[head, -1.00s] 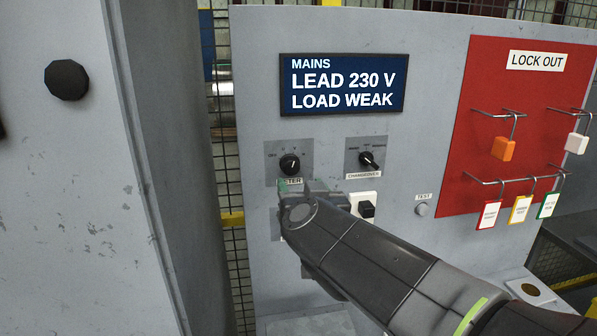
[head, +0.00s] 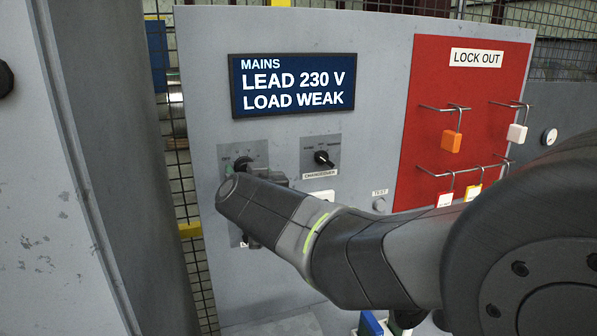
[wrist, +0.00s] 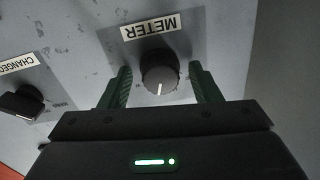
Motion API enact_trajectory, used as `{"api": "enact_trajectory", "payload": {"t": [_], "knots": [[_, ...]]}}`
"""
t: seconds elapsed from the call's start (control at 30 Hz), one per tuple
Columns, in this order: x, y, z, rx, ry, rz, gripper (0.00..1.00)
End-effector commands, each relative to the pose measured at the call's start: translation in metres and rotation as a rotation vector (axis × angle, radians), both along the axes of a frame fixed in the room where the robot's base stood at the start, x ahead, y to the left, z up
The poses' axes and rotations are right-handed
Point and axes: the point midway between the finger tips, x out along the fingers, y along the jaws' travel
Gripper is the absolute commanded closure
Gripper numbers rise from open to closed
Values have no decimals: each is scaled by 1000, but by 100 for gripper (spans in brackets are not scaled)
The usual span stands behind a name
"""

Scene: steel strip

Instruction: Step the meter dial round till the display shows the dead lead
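The meter dial (head: 243,164) is a round black knob on a grey plate, below the display and partly hidden by my arm in the head view. In the wrist view the dial (wrist: 160,72) shows whole, with a white pointer line, beside an upside-down METER label. My gripper (wrist: 160,88) is open, its two green fingers on either side of the dial with visible gaps. The display (head: 293,86) reads MAINS, LEAD 230 V, LOAD WEAK.
The changeover knob (head: 324,158) is right of the meter dial and also shows in the wrist view (wrist: 22,102). A test button (head: 379,204) sits further right. A red lock-out board (head: 425,120) carries hooks with orange and white padlocks and tags. A grey cabinet (head: 60,180) stands at left.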

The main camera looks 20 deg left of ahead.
Motion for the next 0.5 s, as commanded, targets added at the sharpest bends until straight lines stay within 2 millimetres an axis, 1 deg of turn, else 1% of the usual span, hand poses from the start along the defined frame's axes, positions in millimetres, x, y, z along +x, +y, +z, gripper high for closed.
{"api": "enact_trajectory", "payload": {"t": [0.03,0.17,0.2,0.23,0.5], "knots": [[0,0,0,0,0,0,51],[0,0,0,0,0,0,76],[0,0,0,0,0,0,84],[0,0,0,0,0,0,88],[0,0,-1,20,17,0,88]]}}
